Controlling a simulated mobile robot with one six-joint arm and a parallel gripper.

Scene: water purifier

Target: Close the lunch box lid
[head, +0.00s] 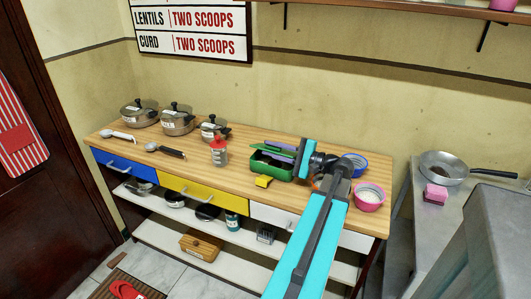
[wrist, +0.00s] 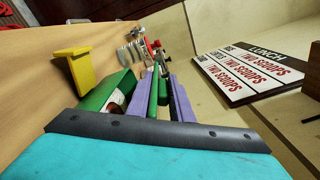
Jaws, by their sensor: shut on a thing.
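The green lunch box (head: 268,171) stands on the wooden counter, to the right of the red-capped bottle. Its side wall also shows in the wrist view (wrist: 97,98), with brownish and white contents partly visible inside. The green lid (wrist: 153,95) is raised from the box at an angle and is not flat over it. My gripper (head: 281,150) is over the box, its purple fingers on both sides of the lid, shut on it. The fingers also show in the wrist view (wrist: 162,88).
A red-capped bottle (head: 219,152) and several steel pots (head: 177,121) stand left. A pink bowl (head: 369,197) and a blue bowl (head: 355,163) are right, close to my arm. The wall is behind.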

